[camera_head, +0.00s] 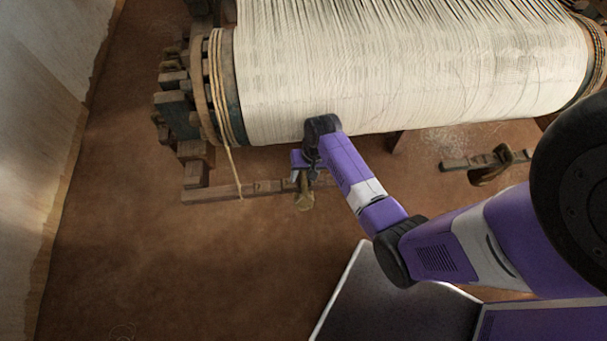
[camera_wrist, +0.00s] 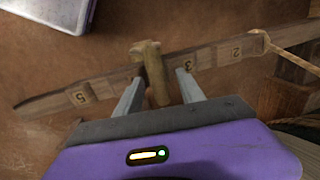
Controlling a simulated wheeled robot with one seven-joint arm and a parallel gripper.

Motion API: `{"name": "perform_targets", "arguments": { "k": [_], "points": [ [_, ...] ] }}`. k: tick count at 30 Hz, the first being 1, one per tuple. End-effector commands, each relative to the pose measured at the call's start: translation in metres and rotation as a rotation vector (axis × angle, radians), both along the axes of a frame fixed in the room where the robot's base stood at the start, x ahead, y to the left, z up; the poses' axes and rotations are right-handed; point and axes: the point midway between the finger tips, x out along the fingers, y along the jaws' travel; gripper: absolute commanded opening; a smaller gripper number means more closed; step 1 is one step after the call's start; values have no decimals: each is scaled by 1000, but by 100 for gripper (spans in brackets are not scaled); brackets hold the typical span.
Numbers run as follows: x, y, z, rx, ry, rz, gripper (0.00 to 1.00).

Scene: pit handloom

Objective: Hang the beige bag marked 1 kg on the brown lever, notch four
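The brown lever (camera_head: 255,189) runs sideways below the cloth roll. In the wrist view the lever (camera_wrist: 110,85) shows number tags 5, 3 and 2. A beige-brown bag (camera_wrist: 157,80) lies across the lever between tags 5 and 3, where no tag shows. Its 1 kg mark is not visible. The bag also shows in the head view (camera_head: 304,200), just below my gripper. My gripper (camera_wrist: 160,80) has its fingers apart on either side of the bag, with a gap at the right finger. Contact at the left finger is unclear.
A cord (camera_head: 233,165) hangs from the roll (camera_head: 400,70) and loops around the lever near tag 2. A second lever with a brown bag (camera_head: 490,172) lies to the right. A wooden ratchet (camera_head: 180,105) stands at left. The floor at lower left is clear.

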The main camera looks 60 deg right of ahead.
Motion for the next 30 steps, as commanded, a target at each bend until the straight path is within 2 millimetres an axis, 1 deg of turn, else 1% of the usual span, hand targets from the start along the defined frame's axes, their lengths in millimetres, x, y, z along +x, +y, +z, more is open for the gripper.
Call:
{"name": "perform_targets", "arguments": {
  "k": [5, 8, 11, 18, 21, 25, 30],
  "points": [
    [-2, 1, -1, 2, 4, 0, 46],
    [-2, 0, 4, 1, 2, 0, 46],
    [-3, -2, 16, 0, 0, 0, 46],
    [-9, -7, 55, -1, -1, 0, 46],
    [-11, -8, 66, 0, 0, 0, 46],
    [-12, -9, 75, 1, 1, -1, 46],
    [-12, -9, 76, 1, 1, 0, 46]
  ]
}}
